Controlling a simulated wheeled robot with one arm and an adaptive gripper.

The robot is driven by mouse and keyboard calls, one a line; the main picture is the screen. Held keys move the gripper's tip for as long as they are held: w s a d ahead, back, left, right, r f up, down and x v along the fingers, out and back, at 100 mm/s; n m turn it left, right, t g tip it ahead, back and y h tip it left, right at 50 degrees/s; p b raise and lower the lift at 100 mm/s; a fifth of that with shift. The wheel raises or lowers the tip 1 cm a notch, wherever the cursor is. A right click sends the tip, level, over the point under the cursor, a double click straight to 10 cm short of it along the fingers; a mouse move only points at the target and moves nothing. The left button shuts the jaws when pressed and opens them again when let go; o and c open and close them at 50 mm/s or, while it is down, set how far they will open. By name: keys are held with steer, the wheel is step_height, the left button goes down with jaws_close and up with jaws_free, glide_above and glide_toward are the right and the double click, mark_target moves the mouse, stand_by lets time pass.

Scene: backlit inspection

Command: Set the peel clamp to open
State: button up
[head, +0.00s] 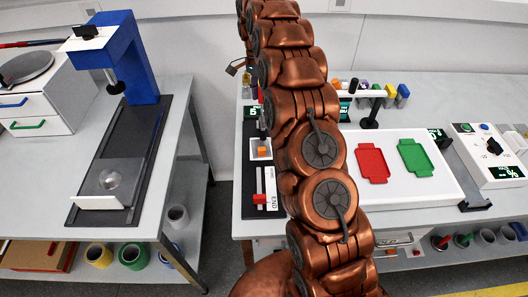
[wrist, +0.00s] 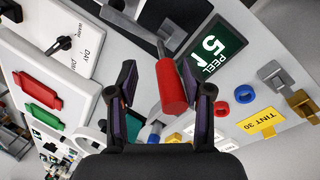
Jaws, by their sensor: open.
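In the wrist view a red handle (wrist: 171,88) on a grey metal lever (wrist: 142,32) belongs to what appears to be the peel clamp. My gripper (wrist: 167,80) is open, one finger on each side of the red handle. The handle is apart from the left finger and close to the right one; I cannot tell if it touches. In the head view my arm hides the gripper and the clamp.
A white panel with a red plate (head: 371,162) and a green plate (head: 415,158) lies right of my arm. A blue press (head: 137,65) stands on the left table. Metal and yellow hooks and a TINT 30 label (wrist: 259,124) are right of the handle.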

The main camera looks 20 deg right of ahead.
steer(key=shift+s+r+t, duration=0.1)
steer(key=shift+s+t, duration=0.15)
steer(key=shift+t, duration=0.15)
steer(key=shift+s+a+h, duration=0.15)
steer(key=shift+s+h, duration=0.05)
steer(key=shift+h, duration=0.1)
steer(key=shift+w+a+r+b, duration=0.15)
steer(key=shift+r+b, duration=0.3)
steer(key=shift+r, duration=0.8)
steer(key=shift+w+d+r+b, duration=0.1)
steer(key=shift+w+r+b, duration=0.25)
steer(key=shift+r, duration=0.9)
steer(key=shift+w+a+r+b, duration=0.1)
steer(key=shift+r+b, duration=0.4)
steer(key=shift+r, duration=0.75)
steer(key=s+a+n+b, duration=0.1)
steer(key=s+a+n, duration=0.2)
steer(key=s, duration=0.6)
steer(key=s+a+n+b, duration=0.1)
steer(key=s+a+n, duration=0.2)
steer(key=s, duration=0.6)
steer(key=s+a+n+b, duration=0.1)
steer(key=s+a+n, duration=0.3)
steer(key=s, duration=0.5)
steer(key=shift+s+n, duration=0.2)
steer(key=shift+n, duration=0.2)
steer(key=shift+a, duration=0.1)
